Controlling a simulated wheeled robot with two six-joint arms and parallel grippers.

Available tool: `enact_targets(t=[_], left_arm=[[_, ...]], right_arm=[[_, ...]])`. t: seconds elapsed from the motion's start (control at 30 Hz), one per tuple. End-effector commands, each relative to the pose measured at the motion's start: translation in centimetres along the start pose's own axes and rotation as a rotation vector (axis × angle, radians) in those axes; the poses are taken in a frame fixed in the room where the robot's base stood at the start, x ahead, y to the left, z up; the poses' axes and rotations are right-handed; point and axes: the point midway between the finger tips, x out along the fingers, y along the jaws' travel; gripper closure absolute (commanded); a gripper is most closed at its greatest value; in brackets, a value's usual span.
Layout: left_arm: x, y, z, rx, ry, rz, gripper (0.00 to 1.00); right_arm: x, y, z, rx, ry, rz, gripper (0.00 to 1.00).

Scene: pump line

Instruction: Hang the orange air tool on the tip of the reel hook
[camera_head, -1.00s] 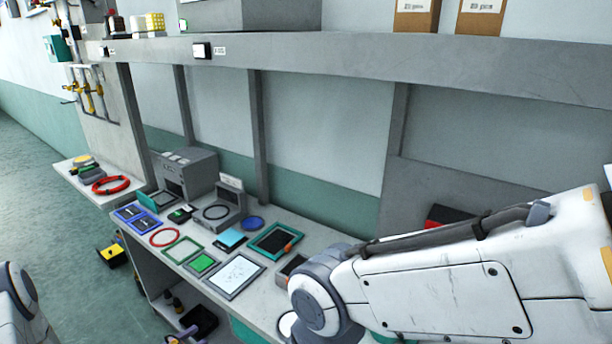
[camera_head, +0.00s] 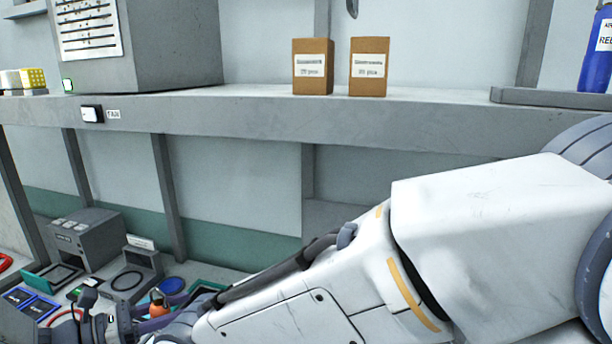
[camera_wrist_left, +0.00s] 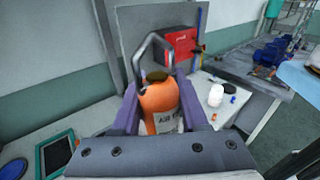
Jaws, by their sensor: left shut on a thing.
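The orange air tool (camera_wrist_left: 160,105) stands upright between the purple fingers of my left gripper (camera_wrist_left: 158,116) in the left wrist view. My right gripper is not in view.
A grey shelf (camera_head: 250,112) crosses the head view with two brown boxes (camera_head: 313,66) (camera_head: 369,66) and a blue bottle (camera_head: 598,50). Grey devices (camera_head: 85,238) stand on the bench below. The wrist view shows a red box (camera_wrist_left: 180,45) and a white bottle (camera_wrist_left: 216,95).

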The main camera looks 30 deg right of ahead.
Motion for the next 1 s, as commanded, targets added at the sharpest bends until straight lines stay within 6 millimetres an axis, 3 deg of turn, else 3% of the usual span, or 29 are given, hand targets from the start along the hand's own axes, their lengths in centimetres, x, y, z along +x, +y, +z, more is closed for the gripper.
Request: enact_targets(t=[0.03, 0.2, 0.5, 0.73, 0.9, 1.0], left_arm=[[1.8, -0.9, 3.0, 0.011, 0.000, -0.014, 1.00], [6.5, -3.9, 10.0, 0.000, 0.013, -0.018, 1.00], [12.4, -11.5, 22.4, -0.021, 0.031, 0.001, 1.00], [14.3, -18.9, 31.7, -0.034, 0.044, 0.013, 1.00], [14.2, -24.4, 38.0, -0.043, 0.054, 0.013, 1.00], [13.7, -27.1, 40.8, -0.049, 0.062, 0.008, 1.00]], right_arm=[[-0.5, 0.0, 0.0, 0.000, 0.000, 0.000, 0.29], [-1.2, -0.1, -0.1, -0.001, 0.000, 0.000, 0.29], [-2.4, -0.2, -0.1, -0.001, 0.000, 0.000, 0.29], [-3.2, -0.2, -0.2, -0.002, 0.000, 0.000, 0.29], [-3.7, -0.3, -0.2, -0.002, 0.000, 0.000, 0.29], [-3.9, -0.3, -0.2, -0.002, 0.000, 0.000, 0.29]])
